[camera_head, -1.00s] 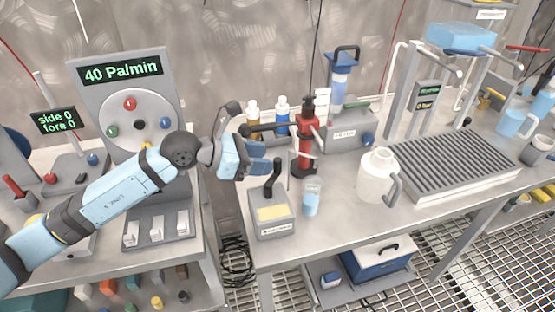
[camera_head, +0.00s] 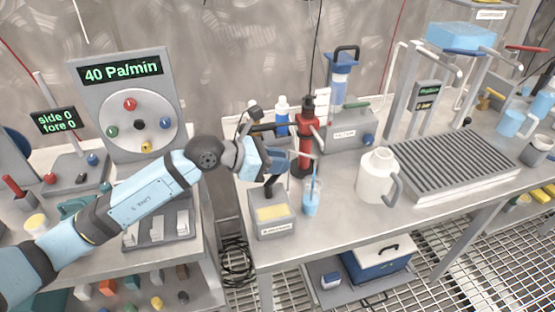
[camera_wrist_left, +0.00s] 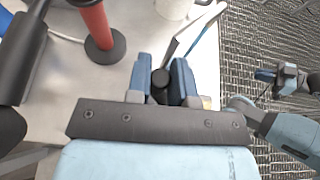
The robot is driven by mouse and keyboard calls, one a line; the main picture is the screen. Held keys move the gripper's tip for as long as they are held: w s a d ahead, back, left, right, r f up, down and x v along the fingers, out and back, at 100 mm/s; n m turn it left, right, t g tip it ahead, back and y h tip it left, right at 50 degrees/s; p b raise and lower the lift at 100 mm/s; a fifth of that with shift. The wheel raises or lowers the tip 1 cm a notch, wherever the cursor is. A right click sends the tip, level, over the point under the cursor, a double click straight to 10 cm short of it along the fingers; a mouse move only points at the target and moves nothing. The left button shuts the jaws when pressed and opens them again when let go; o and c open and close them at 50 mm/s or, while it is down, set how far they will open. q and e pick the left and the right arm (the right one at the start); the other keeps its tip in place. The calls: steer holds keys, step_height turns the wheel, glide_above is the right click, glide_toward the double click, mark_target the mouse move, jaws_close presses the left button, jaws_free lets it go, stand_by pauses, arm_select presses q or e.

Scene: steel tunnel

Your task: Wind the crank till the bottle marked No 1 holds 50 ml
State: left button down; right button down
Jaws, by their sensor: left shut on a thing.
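In the left wrist view the black handle end (camera_wrist_left: 160,86) sits between the blue fingers. I cannot read a No 1 mark. My right gripper (camera_wrist_left: 285,78) shows small in the left wrist view.
A white jug (camera_head: 376,176) and a ribbed drain tray (camera_head: 460,165) stand to the right. A panel reading 40 Pa/min (camera_head: 122,68) stands at left. A gap separates the two tables.

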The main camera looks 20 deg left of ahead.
arm_select(q)
steer(key=shift+f+m+g+h+b, duration=0.1)
steer(key=shift+m+g+h+b, duration=0.3)
steer(key=shift+b, duration=0.6)
steer(key=shift+d+r+m+g, duration=0.2)
steer(key=shift+m+g, duration=0.1)
steer(key=shift+m, duration=0.1)
steer(key=c, duration=1)
jaws_free()
steer(key=v, duration=1.3)
steer(key=shift+s+a, duration=0.15)
steer(key=shift+a, duration=0.25)
